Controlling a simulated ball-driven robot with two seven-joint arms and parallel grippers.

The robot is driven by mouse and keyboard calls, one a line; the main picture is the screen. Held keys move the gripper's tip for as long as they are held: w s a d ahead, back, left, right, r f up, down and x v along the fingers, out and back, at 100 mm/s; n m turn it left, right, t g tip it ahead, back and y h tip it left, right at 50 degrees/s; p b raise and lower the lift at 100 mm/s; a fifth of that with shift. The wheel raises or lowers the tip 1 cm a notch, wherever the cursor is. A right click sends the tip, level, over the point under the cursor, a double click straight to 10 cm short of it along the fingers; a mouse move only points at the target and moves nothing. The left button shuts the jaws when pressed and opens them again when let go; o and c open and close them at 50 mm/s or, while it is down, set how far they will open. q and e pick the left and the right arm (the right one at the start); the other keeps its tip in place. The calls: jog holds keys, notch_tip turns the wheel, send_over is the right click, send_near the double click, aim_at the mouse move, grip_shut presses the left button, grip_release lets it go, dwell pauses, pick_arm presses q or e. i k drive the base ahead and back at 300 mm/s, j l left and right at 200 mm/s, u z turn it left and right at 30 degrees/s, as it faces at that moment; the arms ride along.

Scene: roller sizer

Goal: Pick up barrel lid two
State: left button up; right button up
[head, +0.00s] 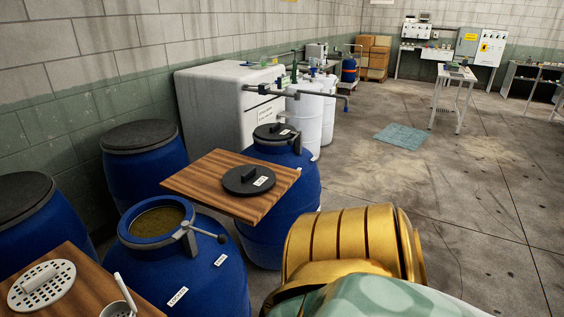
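A round black lid (249,180) with a raised bar handle and a small white label lies flat on a wooden board (203,187). Another black lid (276,132) with a handle and label sits on the blue barrel (293,206) behind the board. The labels are too small to read, so I cannot tell which lid is number two. Neither of my grippers is in view. A gold ribbed part of my own body fills the lower right and hides some floor.
An open blue barrel (218,268) with murky contents and a clamp lever stands in front. A perforated disc (42,285) and a white cup-like tool (122,306) rest on a nearer wooden board (83,300). Closed blue barrels (147,174) line the wall. Floor at right is mostly clear.

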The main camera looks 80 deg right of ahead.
aim_at(249, 180)
jog(key=z, duration=2.2)
jog(key=i+l+z, duration=0.15)
jog(key=i+l, duration=0.15)
jog(key=i, duration=0.2)
jog(key=i+l+z, duration=0.15)
jog(key=i, duration=0.35)
jog(key=l, duration=0.1)
